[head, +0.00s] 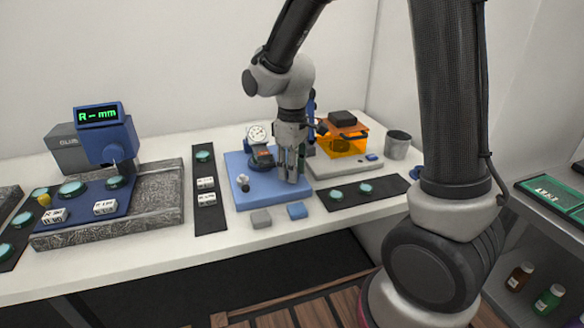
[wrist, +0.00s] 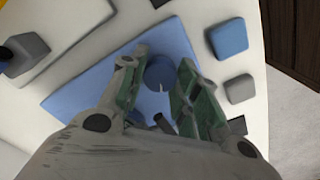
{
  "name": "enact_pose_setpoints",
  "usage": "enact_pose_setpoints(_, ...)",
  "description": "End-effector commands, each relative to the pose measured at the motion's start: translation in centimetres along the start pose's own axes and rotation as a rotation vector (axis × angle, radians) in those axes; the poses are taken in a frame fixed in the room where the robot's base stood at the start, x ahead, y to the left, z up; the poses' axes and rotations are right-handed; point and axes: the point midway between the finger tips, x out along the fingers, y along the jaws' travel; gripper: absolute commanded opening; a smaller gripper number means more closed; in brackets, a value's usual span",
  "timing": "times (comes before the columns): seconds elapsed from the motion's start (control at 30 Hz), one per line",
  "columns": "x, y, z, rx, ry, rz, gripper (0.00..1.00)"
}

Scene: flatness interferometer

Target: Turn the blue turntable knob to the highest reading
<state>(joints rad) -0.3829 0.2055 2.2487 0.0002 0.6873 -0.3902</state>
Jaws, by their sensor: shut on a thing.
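The blue turntable knob (wrist: 168,70) is a round blue disc with a short white line on it, seen in the wrist view over a light blue plate (wrist: 75,98). My gripper (wrist: 163,74) has its green-padded fingers on either side of the knob and is shut on it. In the head view, my gripper (head: 291,170) points down at the right part of the blue plate (head: 262,201), and its fingers hide the knob. A blue instrument at the left carries a green display (head: 98,114) that reads "R -- mm".
A dial gauge (head: 257,133) stands at the back of the plate. A grey block (head: 261,219) and a blue block (head: 297,211) lie in front. An orange box (head: 343,143) and a grey cup (head: 397,145) stand to the right. Black strips with round discs flank the plate.

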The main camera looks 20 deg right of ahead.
Motion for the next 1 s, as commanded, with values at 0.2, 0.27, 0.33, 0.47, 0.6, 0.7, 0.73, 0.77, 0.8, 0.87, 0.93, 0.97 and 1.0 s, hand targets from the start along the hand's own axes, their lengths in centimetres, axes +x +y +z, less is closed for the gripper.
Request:
enact_pose_setpoints(0.2, -0.03, 0.01, -0.01, 0.111, 0.0, 0.0, 0.08)
enact_pose_setpoints(0.27, -0.03, 0.01, -0.02, 0.13, 0.0, 0.0, 0.08)
enact_pose_setpoints(0.33, -0.04, 0.02, -0.02, 0.133, 0.0, 0.0, 0.08)
enact_pose_setpoints(0.47, -0.04, 0.02, -0.02, 0.132, 0.0, 0.0, 0.08)
enact_pose_setpoints(0.6, -0.04, 0.02, -0.02, 0.132, 0.0, 0.0, 0.5)
enact_pose_setpoints(0.7, -0.03, 0.01, -0.02, 0.132, 0.0, 0.0, 0.54)
enact_pose_setpoints(0.73, -0.03, 0.02, -0.02, 0.132, 0.0, 0.0, 0.54)
enact_pose_setpoints(0.77, -0.03, 0.01, -0.01, 0.132, 0.0, 0.0, 0.54)
enact_pose_setpoints(0.8, -0.03, 0.01, -0.01, 0.132, 0.0, 0.0, 0.54)
enact_pose_setpoints(0.87, -0.03, 0.01, -0.01, 0.132, 0.0, 0.0, 0.54)
enact_pose_setpoints(0.93, -0.09, 0.01, -0.02, 0.132, 0.0, 0.0, 0.54)
enact_pose_setpoints(0.97, -0.19, 0.02, -0.03, 0.132, 0.001, 0.0, 0.54)
enact_pose_setpoints(1.0, -0.44, 0.02, -0.04, 0.132, 0.001, 0.001, 0.54)
